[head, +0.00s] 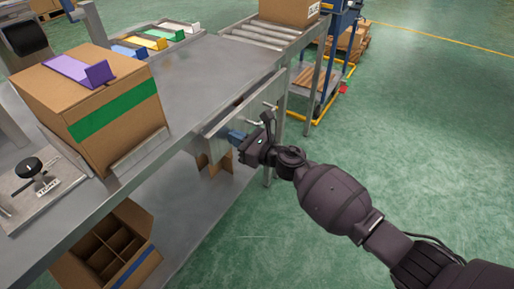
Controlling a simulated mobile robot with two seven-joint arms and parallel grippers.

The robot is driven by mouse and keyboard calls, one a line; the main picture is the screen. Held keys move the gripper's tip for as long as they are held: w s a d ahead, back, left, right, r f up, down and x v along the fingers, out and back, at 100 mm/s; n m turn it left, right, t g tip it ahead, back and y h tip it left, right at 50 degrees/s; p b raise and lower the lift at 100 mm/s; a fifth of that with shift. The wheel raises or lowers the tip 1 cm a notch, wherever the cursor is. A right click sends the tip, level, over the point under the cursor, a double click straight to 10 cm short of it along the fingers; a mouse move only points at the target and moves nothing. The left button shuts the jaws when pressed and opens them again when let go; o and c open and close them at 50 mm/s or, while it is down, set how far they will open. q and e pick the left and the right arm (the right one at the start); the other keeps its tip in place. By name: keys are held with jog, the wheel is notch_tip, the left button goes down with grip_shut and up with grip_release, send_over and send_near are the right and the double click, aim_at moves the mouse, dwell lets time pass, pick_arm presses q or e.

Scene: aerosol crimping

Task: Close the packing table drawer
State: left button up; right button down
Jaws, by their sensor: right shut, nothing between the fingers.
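The packing table (200,70) is a grey metal bench running from lower left to upper right. Its drawer (262,96) sits under the right-hand edge of the table top, with a pale metal front and a bar handle partly showing. It appears to stand out a little from the edge; how far is hard to tell. My left gripper is not in view.
A cardboard box (120,115) with green tape and a purple piece on top stands on the table. Coloured bins (155,42) and a roller conveyor (262,35) are behind. A divided carton (105,250) is on the lower shelf. Green floor is clear at right.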

aim_at(225, 131)
jog(key=x, duration=0.3)
jog(key=shift+a+f+b, duration=0.1)
jog(key=shift+f+b, duration=0.05)
jog(key=shift+b, duration=0.2)
jog(key=shift+w+a+r, duration=0.1)
jog(key=shift+r, duration=0.2)
jog(key=shift+r, duration=0.2)
